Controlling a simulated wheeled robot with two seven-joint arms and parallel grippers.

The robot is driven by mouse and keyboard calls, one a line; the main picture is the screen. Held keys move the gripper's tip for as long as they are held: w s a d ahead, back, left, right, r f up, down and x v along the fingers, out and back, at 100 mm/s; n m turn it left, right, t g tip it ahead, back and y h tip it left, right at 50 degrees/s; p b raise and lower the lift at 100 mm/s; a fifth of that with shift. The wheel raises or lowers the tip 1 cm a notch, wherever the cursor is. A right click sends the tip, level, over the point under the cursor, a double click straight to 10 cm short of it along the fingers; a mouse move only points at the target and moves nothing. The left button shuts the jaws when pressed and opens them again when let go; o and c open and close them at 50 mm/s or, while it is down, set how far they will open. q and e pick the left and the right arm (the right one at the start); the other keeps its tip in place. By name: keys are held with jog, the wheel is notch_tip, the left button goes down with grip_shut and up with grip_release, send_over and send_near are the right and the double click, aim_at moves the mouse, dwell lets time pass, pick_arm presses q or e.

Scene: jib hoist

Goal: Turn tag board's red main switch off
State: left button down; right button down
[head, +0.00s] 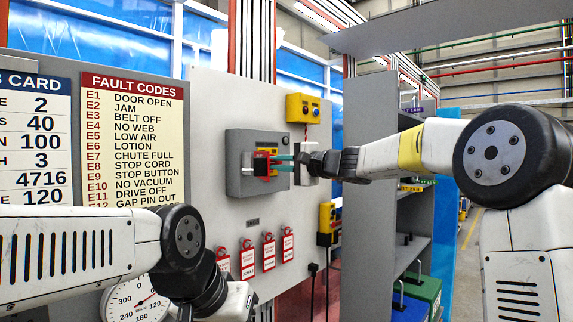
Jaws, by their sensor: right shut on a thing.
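The tag board (215,115) is a pale grey panel in the middle of the head view. A grey switch box (238,180) is mounted on it, with the red main switch (262,165) on its front, set against a small yellow part. My right gripper (277,162) reaches in from the right. Its teal fingers are shut at the red switch, on its handle. The fingers partly cover the switch, so its exact angle is hard to read. My left arm comes in at the lower left, and its fingers are out of the picture.
Several red and white tags (268,252) hang below the switch box. A yellow button box (303,108) is above right, and another yellow box (327,217) is below right. A fault codes sign (133,140) and a round gauge (138,300) are at left. A grey shelf unit (372,130) stands at right.

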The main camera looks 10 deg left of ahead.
jog(key=shift+f, duration=0.1)
jog(key=c, duration=1.5)
grip_release()
jog(key=v, duration=0.8)
jog(key=s+d+f+n+g+h, duration=0.3)
jog(key=s+d+f+n+h, duration=0.15)
jog(key=s+f, duration=0.85)
jog(key=s+d+f+n+h, duration=0.1)
jog(key=s+d+f+h, duration=0.1)
jog(key=s+d+f, duration=0.2)
jog(key=s+d+f+h, duration=0.3)
jog(key=s+d+f, duration=0.2)
jog(key=s+d, duration=0.2)
jog(key=s+d+f+n+h, duration=0.1)
jog(key=s+d+f+h, duration=0.2)
jog(key=s+d, duration=0.3)
jog(key=shift+s+f+n+g, duration=0.4)
jog(key=shift+s+f, duration=0.15)
jog(key=shift+f, duration=0.2)
